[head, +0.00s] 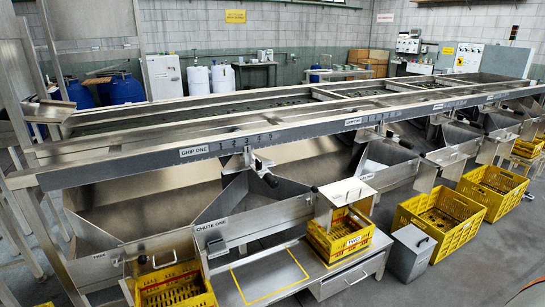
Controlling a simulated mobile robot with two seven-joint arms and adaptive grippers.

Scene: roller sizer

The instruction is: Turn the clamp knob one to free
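A long steel roller sizer fills the view, with a front rail (310,125) that carries a GRIP ONE label (193,151) and a GRIP TWO label (353,121). Under the rail, right of the GRIP ONE label, a small clamp bracket (250,160) has a dark knob (270,180) on it, above the chute marked CHUTE ONE (212,224). I cannot read a label on this knob or tell whether it is tight or free. A similar dark knob (405,144) sits further right along the machine. Neither of my grippers is in view.
A yellow crate (341,241) stands on a steel table below the chutes, beside a yellow-outlined area (270,278). Other yellow crates stand at lower left (175,287) and right (430,225). A grey lidded bin (410,253) stands right of the table. Floor at lower right is clear.

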